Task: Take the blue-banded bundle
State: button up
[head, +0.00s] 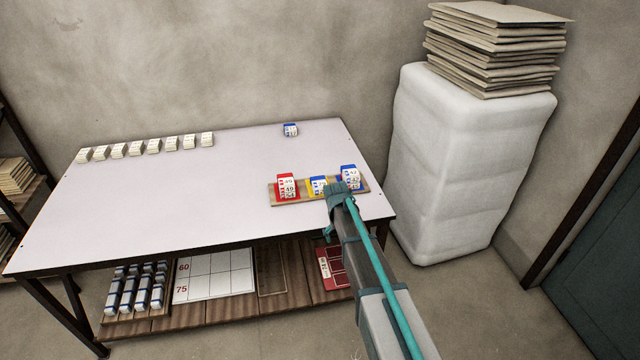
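A small white bundle with a blue band (290,130) stands alone near the back edge of the white table (200,200). On a wooden board (273,202) at the table's front right are more bundles: a red-marked stack (287,185) on a red patch, a blue-marked one (318,184) on a yellow patch, and a blue-marked stack (349,175) on a blue patch. My gripper (337,190) is over the board's front edge, between the two blue-marked ones in the picture, and partly covers the board. Its fingers are too small to read, and I cannot tell whether it touches anything.
A row of several white bundles (147,147) lies along the table's back left. The table's middle is clear. The shelf below holds blue-banded rolls (135,290), a numbered white card (215,273) and a red card (331,268). A wrapped white block (450,160) stands right of the table.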

jog(key=shift+t+y, duration=0.7)
jog(key=shift+t, duration=0.2)
jog(key=w+a+r+b, duration=0.1)
jog(key=w+r, duration=0.1)
jog(key=w, duration=0.2)
jog(key=w+a+r+b, duration=0.2)
jog(key=w+r, duration=0.1)
jog(key=w, duration=0.2)
jog(key=w+a+r+b, duration=0.1)
jog(key=w+r+b, duration=0.1)
jog(key=w+r, duration=0.1)
jog(key=shift+w+a, duration=0.2)
jog(key=shift+w, duration=0.65)
jog(key=y+b, duration=0.1)
jog(key=b, duration=0.2)
send_near(319, 182)
jog(key=shift+s+d+r+n+t, duration=0.2)
jog(key=shift+s+d+n+t, duration=0.2)
jog(key=shift+s, duration=0.15)
jog(key=shift+w+a+f+p, duration=0.1)
jog(key=shift+w+p, duration=0.05)
jog(key=shift+p, duration=0.2)
jog(key=p+x, duration=0.2)
jog(key=x, duration=0.8)
jog(key=shift+a, duration=0.2)
jog(key=shift+c, duration=0.4)
jog(key=c, duration=1.2)
jog(key=shift+o, duration=0.2)
